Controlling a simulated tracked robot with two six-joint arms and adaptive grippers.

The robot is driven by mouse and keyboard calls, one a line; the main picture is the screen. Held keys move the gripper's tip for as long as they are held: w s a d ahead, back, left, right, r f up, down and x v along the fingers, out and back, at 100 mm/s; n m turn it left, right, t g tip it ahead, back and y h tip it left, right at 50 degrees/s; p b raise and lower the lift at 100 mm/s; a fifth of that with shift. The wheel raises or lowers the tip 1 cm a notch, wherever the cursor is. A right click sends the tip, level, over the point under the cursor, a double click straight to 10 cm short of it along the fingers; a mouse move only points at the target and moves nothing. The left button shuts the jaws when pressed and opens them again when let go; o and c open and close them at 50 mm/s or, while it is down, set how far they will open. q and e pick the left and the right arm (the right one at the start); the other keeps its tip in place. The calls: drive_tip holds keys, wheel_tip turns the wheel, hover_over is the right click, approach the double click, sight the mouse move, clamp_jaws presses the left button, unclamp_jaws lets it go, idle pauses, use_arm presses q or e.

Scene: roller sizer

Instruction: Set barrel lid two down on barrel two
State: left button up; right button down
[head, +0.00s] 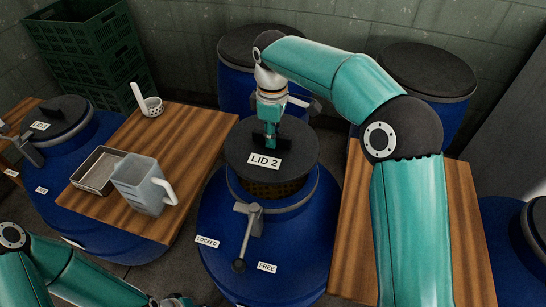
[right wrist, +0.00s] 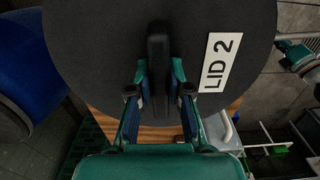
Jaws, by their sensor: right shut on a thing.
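Lid two (head: 240,158) is a dark round disc with a white "LID 2" label and an upright black handle. My right gripper (head: 271,135) is shut on that handle, which also shows between its fingers in the right wrist view (right wrist: 158,85). The lid hangs roughly level over the blue barrel two (head: 225,215), offset to the back left of its mouth. A gap at the front right shows a brownish mesh-like inside. A grey lever (head: 247,238) on the barrel's front lies between "LOCKED" and "FREE" labels. My left gripper (head: 174,300) is barely in view at the bottom edge.
Another barrel with a lid (head: 58,115) stands far left. Lidded barrels (head: 430,70) stand behind. Green crates (head: 85,40) are stacked back left.

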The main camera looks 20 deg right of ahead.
wheel_tip(320, 180, down, 7)
drive_tip(key=shift+f, duration=0.15)
idle(0.4)
drive_tip(key=shift+s+f, duration=0.1)
drive_tip(key=shift+f, duration=0.55)
drive_tip(key=c, duration=1.1)
unclamp_jaws()
drive_tip(key=shift+r, duration=0.1)
wheel_tip(320, 180, up, 13)
drive_tip(key=shift+r, duration=0.1)
